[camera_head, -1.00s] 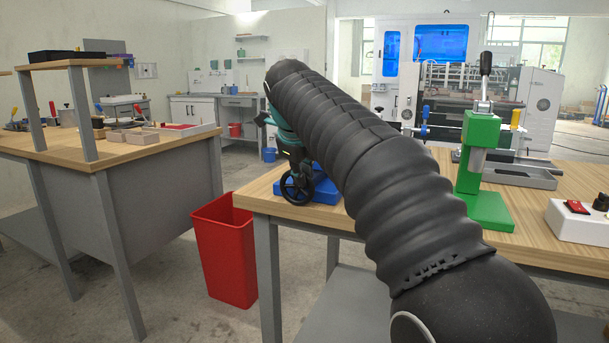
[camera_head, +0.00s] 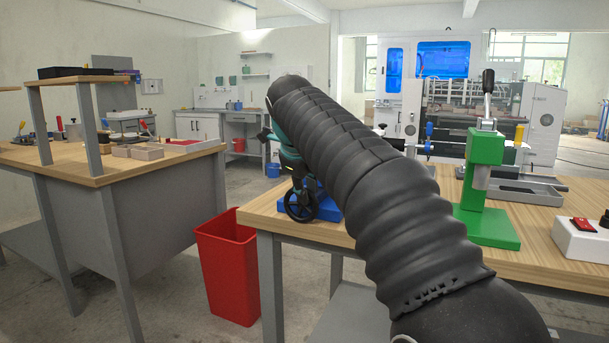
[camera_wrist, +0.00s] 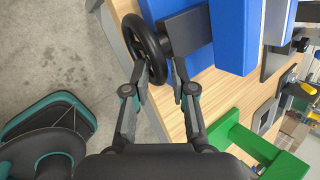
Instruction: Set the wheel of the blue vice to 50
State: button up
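The blue vice (camera_wrist: 235,30) stands at the near left corner of the right workbench. In the head view my arm hides most of it, and part of its blue base (camera_head: 328,209) shows. Its black wheel (camera_head: 300,206) faces the bench's edge. In the wrist view the wheel (camera_wrist: 128,35) is a spoked ring on a dark block. My gripper (camera_wrist: 159,72) is at the wheel, its two fingers apart with the lower part of the rim between them. I cannot tell whether either finger touches it. The scale and any number are not readable.
A green press (camera_head: 485,170) stands right of the vice, with a white box with a red switch (camera_head: 583,240) beyond it. A red bin (camera_head: 228,268) stands on the floor left of the bench. Another workbench (camera_head: 60,165) is at the left.

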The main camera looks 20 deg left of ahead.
jog(key=a+v, duration=0.1)
jog(key=v, duration=1)
jog(key=shift+d+r, duration=0.2)
jog(key=shift+d, duration=0.25)
jog(key=shift+s, duration=0.1)
